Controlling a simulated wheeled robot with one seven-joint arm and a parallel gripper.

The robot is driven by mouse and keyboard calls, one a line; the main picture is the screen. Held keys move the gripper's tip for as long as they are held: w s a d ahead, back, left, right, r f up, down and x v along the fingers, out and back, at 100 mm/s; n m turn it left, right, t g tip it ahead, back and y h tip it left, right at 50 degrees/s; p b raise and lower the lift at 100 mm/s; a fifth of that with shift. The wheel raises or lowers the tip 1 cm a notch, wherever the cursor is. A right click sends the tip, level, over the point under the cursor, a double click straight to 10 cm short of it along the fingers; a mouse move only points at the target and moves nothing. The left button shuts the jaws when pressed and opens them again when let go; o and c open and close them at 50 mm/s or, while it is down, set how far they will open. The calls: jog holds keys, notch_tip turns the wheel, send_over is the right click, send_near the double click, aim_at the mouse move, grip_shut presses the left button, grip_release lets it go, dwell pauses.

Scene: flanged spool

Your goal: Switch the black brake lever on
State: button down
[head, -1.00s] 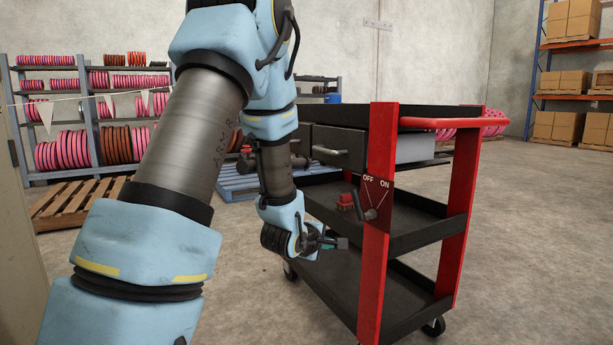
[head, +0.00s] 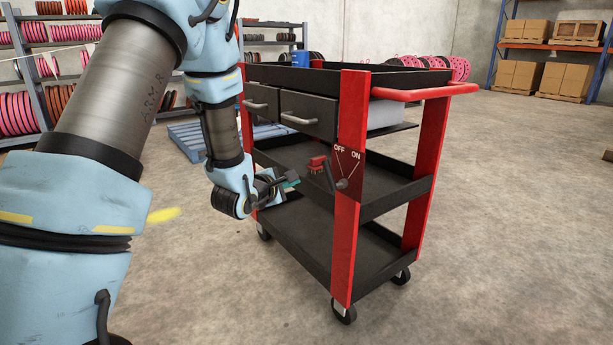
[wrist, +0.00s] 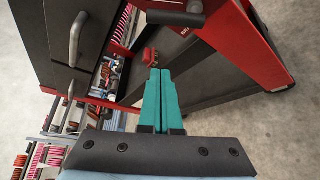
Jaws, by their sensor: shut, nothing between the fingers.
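The black brake lever (head: 329,175) is on the red front post of a cart. It tilts up and left from its round pivot, toward the OFF label (head: 339,148); the ON label (head: 356,154) is to the right. My gripper (head: 292,178) is left of the lever at about its height, apart from it in the head view. In the wrist view, the teal fingers of my gripper (wrist: 161,72) are shut together and empty. The lever (wrist: 174,18) shows there as a dark bar beyond the fingertips, near the top edge.
The cart has drawers (head: 308,116), open shelves and a red handle (head: 425,91). A red-topped item (head: 317,163) is close behind the lever; it also shows just beyond my fingertips (wrist: 150,56). The floor right of the cart is clear.

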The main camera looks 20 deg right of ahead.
jog(key=b+x, duration=0.1)
jog(key=x, duration=0.9)
jog(key=shift+s+d+r, duration=0.25)
jog(key=shift+s+r, duration=0.3)
jog(key=shift+s, duration=0.35)
jog(key=shift+s+d+r, duration=0.3)
jog(key=shift+s+r, duration=0.25)
jog(key=shift+s, duration=0.35)
